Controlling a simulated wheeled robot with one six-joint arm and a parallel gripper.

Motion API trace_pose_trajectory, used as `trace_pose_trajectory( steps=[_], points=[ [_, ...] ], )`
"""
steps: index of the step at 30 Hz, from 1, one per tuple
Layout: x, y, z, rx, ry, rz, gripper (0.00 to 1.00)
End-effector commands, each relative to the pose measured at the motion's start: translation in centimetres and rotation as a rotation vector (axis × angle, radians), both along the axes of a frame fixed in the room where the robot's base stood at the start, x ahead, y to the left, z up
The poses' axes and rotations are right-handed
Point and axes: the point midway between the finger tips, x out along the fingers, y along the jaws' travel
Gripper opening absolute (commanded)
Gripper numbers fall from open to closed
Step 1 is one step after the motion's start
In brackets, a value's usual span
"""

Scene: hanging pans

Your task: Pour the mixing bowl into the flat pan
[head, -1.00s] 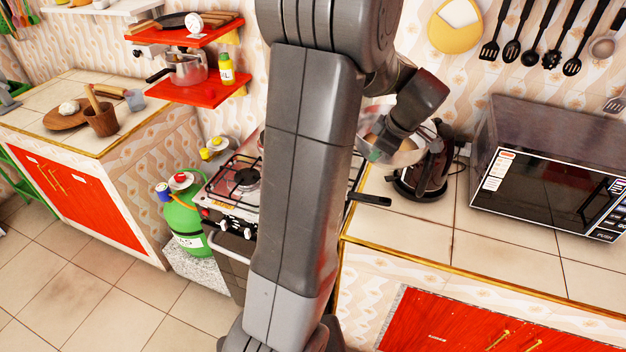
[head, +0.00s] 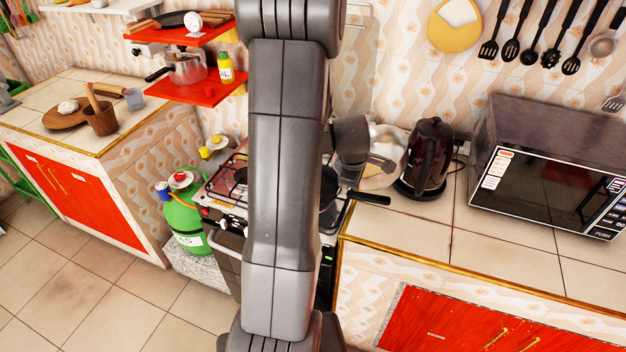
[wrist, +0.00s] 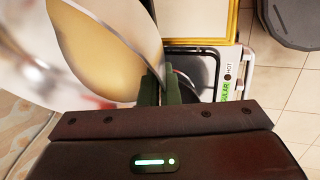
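The shiny metal mixing bowl (head: 388,145) is held up beside the kettle in the head view, tilted and partly hidden by my arm. In the wrist view the bowl (wrist: 110,45) fills the upper left, with a yellowish tone on its surface; I cannot tell contents from reflection. My gripper (wrist: 160,88) has its green fingers closed on the bowl's rim. The dark flat pan (head: 328,185) is on the stove, mostly hidden behind my arm. Its black handle (head: 370,198) points right, over the counter's edge. The bowl appears close to the pan; the exact overlap is hidden.
A dark kettle (head: 427,160) stands just right of the bowl. A microwave (head: 550,170) is farther right on the tiled counter (head: 490,235). The stove (head: 228,190) is largely behind my arm. A green gas bottle (head: 185,222) stands left of it. Utensils hang above.

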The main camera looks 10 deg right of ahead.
Motion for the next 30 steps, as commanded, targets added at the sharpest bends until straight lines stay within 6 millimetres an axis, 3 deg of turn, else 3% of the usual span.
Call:
trace_pose_trajectory(
  steps=[10, 14, 15, 17, 30],
  points=[
    [0.5, 1.6, -0.3, -0.131, 0.045, 0.003, 0.00],
    [1.2, 3.1, -2.6, -0.268, 0.080, 0.007, 0.00],
    [1.1, 2.8, -1.4, -0.269, 0.085, -0.003, 0.00],
    [1.0, 2.6, -0.8, -0.269, 0.087, -0.004, 0.00],
    [1.1, 3.1, -1.1, -0.329, 0.106, -0.003, 0.00]
  ],
)
